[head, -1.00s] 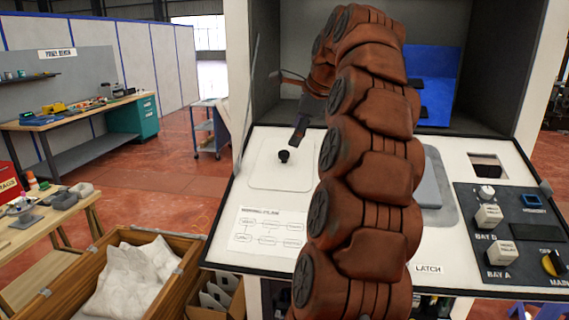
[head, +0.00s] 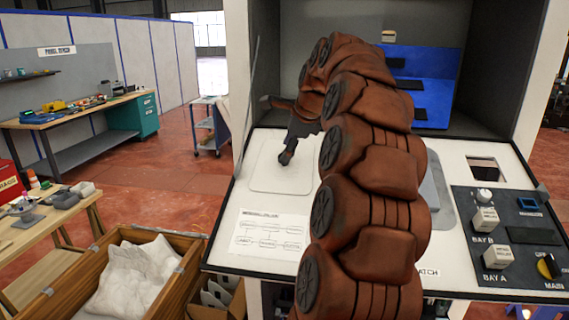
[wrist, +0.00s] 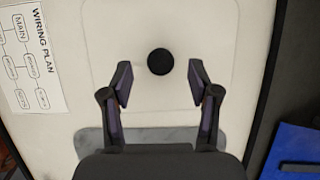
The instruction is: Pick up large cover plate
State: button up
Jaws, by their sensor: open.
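The large cover plate (head: 268,178) is a white rounded square with a black knob. It lies on the left of the sloped white panel, and its outline shows in the wrist view (wrist: 110,25). The black knob (wrist: 160,61) sits between and slightly ahead of my fingertips in the wrist view. My gripper (wrist: 159,78) is open, with one finger on each side of the knob and a gap to both. In the head view my gripper (head: 287,155) is over the plate and hides the knob. I cannot tell its exact height above the plate.
A wiring plan sheet (head: 268,236) lies below the plate. Switches and a dial fill the dark control panel (head: 510,240) at right. A blue board (head: 440,90) stands in the recess behind. My arm hides the panel's middle. A wooden crate (head: 185,285) stands lower left.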

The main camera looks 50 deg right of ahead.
jog(key=shift+p+x, duration=0.3)
jog(key=shift+x, duration=0.85)
jog(key=shift+c, duration=0.2)
grip_shut()
